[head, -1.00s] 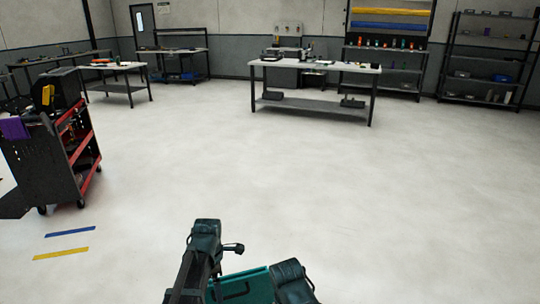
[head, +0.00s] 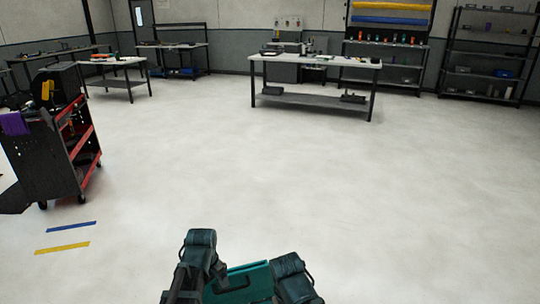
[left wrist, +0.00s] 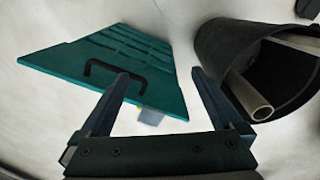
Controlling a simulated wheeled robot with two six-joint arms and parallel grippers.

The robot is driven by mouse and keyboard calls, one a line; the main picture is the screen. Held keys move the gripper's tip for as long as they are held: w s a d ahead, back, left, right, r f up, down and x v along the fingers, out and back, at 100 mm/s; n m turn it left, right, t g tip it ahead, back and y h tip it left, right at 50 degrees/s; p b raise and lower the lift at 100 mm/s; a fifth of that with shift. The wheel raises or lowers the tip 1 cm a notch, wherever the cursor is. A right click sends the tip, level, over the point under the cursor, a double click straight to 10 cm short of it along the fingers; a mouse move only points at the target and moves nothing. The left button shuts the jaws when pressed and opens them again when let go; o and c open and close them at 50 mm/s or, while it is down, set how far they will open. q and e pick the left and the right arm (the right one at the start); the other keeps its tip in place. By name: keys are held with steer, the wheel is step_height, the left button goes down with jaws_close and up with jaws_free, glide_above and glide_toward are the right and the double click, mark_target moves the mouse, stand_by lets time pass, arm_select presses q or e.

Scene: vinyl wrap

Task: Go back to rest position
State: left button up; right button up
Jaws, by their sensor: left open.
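My left gripper (left wrist: 160,73) is open in the left wrist view, with nothing between its two dark fingers. A teal panel with a black handle (left wrist: 105,70) lies beyond the fingers, at upper left. In the head view my two arms are folded at the bottom centre, the left arm at left and the right at right. The left gripper's fingers cannot be made out in the head view. My right gripper is not in view.
A dark bin (left wrist: 270,55) holding pale tubes is right of the left gripper. A black and red cart (head: 45,155) stands at left, near blue (head: 71,227) and yellow floor strips (head: 62,247). A workbench (head: 315,62) and shelves (head: 490,55) stand far back. The middle floor is clear.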

arm_select(q)
steer(key=s+d+r+m+y+p, duration=0.1)
steer(key=s+d+r+m+p, duration=0.8)
steer(key=r+m+p, duration=0.3)
steer(key=shift+s+d+r+m+g, duration=0.15)
steer(key=shift+s+d+m+g, duration=0.15)
steer(key=shift+d+m, duration=0.45)
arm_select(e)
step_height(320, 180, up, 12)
arm_select(q)
steer(key=shift+d, duration=0.1)
